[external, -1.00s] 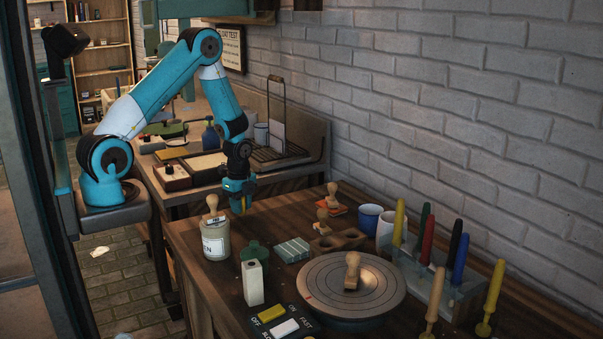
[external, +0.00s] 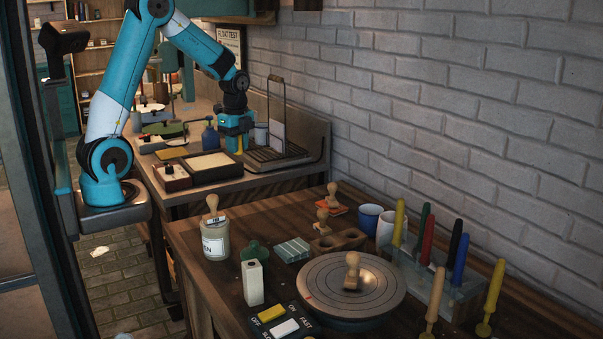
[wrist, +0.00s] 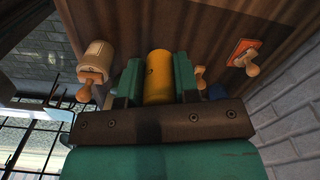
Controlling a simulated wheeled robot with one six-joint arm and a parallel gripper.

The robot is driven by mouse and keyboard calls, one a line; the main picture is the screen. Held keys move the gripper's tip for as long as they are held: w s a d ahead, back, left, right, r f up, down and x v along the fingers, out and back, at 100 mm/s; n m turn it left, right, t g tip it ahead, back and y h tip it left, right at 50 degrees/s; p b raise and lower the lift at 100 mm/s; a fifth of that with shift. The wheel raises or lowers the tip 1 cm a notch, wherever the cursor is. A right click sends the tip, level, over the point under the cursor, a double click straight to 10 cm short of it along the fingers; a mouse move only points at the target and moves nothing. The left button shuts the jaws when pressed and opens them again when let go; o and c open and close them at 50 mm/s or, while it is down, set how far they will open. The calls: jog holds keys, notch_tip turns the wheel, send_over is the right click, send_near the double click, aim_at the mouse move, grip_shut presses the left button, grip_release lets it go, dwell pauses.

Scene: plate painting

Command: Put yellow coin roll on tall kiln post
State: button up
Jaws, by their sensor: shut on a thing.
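My gripper (wrist: 157,85) is shut on the yellow coin roll (wrist: 158,70), which sits between its teal fingers in the wrist view. In the external view, my gripper (external: 238,138) is raised, and a sliver of the yellow roll (external: 240,146) shows below it. A pale, square, upright post (external: 253,283), which looks like the tall kiln post, stands at the front left of the wooden table. My gripper is well apart from it, up and toward the back.
A labelled jar with a wooden-knobbed stamp (external: 215,238) stands left of the post. A green piece (external: 254,251), a striped block (external: 292,250) and a round turntable (external: 325,285) are close by. A switch panel (external: 285,322) lies in front. Upright coloured tools stand at right.

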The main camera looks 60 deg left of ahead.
jog(key=w+d+r+m+p, duration=0.1)
jog(key=d+r+m, duration=0.1)
jog(key=d, duration=0.8)
jog(key=shift+r+m, duration=0.3)
jog(key=shift+m, duration=0.6)
jog(key=d+m, duration=0.1)
jog(key=d, duration=0.2)
jog(key=s+d+r+m, duration=0.1)
jog(key=d, duration=0.2)
jog(key=d+r+m, duration=0.1)
jog(key=d, duration=0.2)
jog(key=shift+s+d+r+m+p, duration=0.2)
jog(key=shift+s+m+p, duration=0.1)
jog(key=shift+p, duration=0.1)
grip_shut()
notch_tip(320, 180, up, 5)
jog(key=m+p, duration=0.2)
jog(key=m, duration=0.7)
send_over(252, 264)
jog(key=shift+f, duration=0.2)
grip_release()
notch_tip(252, 264, down, 19)
jog(key=shift+f, duration=0.2)
